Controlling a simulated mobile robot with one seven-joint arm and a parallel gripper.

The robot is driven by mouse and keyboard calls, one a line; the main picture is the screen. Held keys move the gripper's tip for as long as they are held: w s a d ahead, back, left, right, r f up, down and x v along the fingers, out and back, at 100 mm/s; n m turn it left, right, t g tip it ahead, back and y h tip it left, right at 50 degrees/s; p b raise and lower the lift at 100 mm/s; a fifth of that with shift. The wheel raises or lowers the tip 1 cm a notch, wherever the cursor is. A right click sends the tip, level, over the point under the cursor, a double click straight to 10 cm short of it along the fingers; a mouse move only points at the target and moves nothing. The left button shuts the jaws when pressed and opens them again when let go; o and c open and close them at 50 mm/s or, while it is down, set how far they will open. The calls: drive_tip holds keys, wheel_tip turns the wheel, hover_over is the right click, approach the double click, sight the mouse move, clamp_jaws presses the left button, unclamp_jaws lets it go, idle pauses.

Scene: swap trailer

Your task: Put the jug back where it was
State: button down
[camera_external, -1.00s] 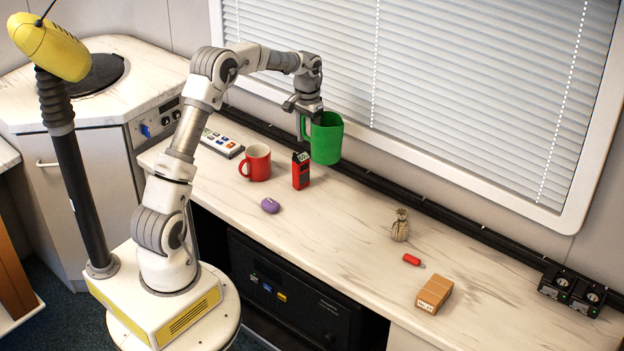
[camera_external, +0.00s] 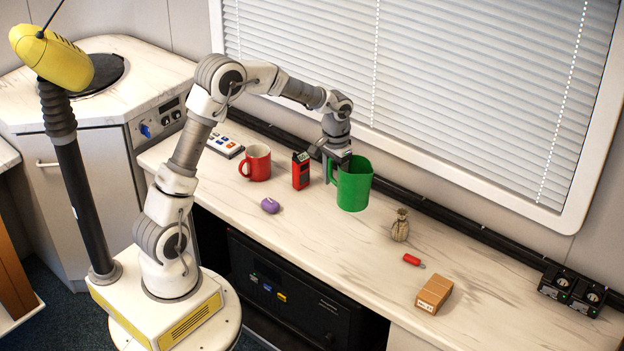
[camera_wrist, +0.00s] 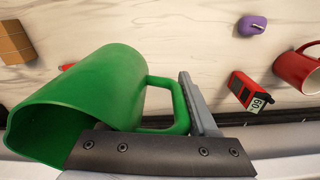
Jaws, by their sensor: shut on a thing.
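The green jug (camera_external: 354,184) hangs from my gripper (camera_external: 332,160) in the external view, upright and seemingly above the counter. My gripper is shut on the jug's handle, at the jug's left side. In the wrist view the green jug (camera_wrist: 105,90) fills the left part, with its open mouth toward the lower left. Its handle runs between the jaws of my gripper (camera_wrist: 190,120). I cannot tell exactly how high the jug's bottom is over the counter.
On the counter (camera_external: 310,235) stand a red mug (camera_external: 257,163), red-black device (camera_external: 300,171) and purple mouse-like object (camera_external: 270,205), left of the jug. Right of it are a small sack (camera_external: 400,225), red stick (camera_external: 412,259) and cardboard box (camera_external: 434,294). The window blind (camera_external: 430,80) is close behind.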

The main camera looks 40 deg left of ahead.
wheel_tip(320, 180, down, 2)
drive_tip(key=shift+f, duration=0.1)
drive_tip(key=shift+w+a+f, duration=0.1)
drive_tip(key=shift+a+f, duration=0.05)
drive_tip(key=shift+f, duration=0.1)
drive_tip(key=w+a+f, duration=0.2)
drive_tip(key=a, duration=0.1)
drive_tip(key=w+a+f+b, duration=0.1)
drive_tip(key=w+a+f, duration=0.1)
drive_tip(key=a, duration=0.1)
drive_tip(key=w+a+f, duration=0.1)
drive_tip(key=a+f, duration=0.2)
drive_tip(key=shift+w+a+b, duration=0.35)
drive_tip(key=shift+w+a, duration=0.05)
drive_tip(key=shift+f+b, duration=0.45)
drive_tip(key=shift+f, duration=1.5)
drive_tip(key=shift+f, duration=0.1)
drive_tip(key=shift+c, duration=0.9)
unclamp_jaws()
